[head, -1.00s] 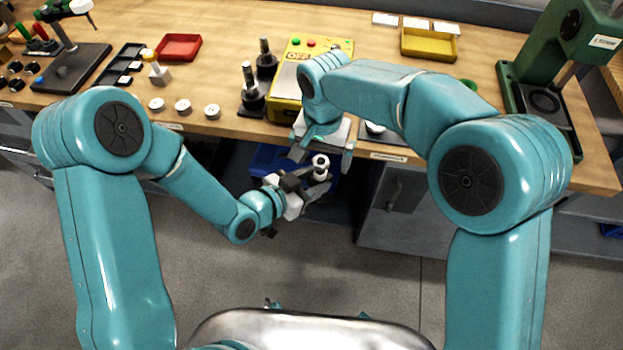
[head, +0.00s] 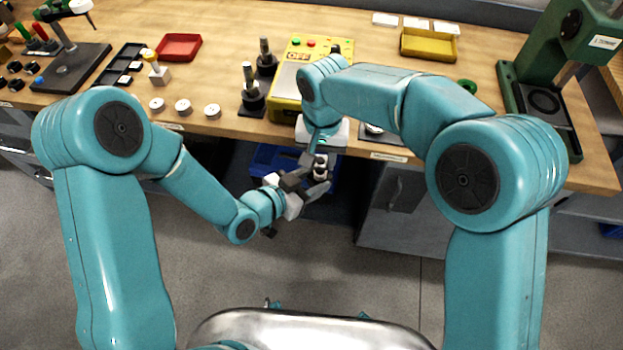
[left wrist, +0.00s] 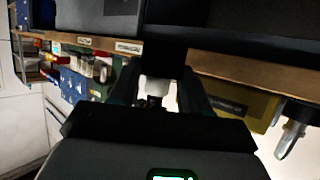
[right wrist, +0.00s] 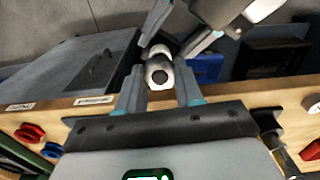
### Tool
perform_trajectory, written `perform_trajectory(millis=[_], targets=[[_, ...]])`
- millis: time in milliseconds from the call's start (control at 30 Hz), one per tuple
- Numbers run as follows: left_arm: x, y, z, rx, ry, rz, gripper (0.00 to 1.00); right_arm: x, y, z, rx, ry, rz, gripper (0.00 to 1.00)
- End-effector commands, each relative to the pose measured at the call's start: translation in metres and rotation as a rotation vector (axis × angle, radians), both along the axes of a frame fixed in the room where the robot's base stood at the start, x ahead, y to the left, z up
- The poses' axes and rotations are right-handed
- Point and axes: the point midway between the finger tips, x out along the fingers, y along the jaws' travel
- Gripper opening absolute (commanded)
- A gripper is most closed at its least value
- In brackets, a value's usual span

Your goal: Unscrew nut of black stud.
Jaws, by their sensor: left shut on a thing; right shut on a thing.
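A small stud with a pale round nut (head: 321,160) on top is held upright in front of the bench edge. The nut shows in the right wrist view (right wrist: 158,75) as a pale ring with a dark hole, between the fingers of my right gripper (right wrist: 159,92). My right gripper (head: 316,158) comes from above and is shut on the nut. My left gripper (head: 308,186) is shut on the stud's lower part, from the left. In the left wrist view the black stud (left wrist: 155,102) shows dark below a pale part. The threads are hidden.
The wooden bench carries a yellow OFF box (head: 286,106), two dark posts on bases (head: 252,101), several white discs (head: 183,106), a red tray (head: 179,47) and a green press (head: 545,95). A blue bin (head: 268,160) sits below the bench edge. Open floor lies in front.

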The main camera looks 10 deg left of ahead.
Motion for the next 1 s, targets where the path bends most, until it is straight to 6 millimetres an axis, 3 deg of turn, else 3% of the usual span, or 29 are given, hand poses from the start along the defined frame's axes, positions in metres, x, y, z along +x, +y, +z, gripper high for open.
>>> perform_trajectory(millis=[800,1000], targets=[[0.0007,0.0005,0.0010,-0.001,-0.003,0.003,0.00,0.0003,-0.0009,0.0013,-0.001,-0.005,1.526,0.05],[0.0007,0.0006,0.0009,-0.001,-0.003,0.003,0.00,0.0004,-0.0011,0.0015,0.000,-0.005,1.836,0.05]])
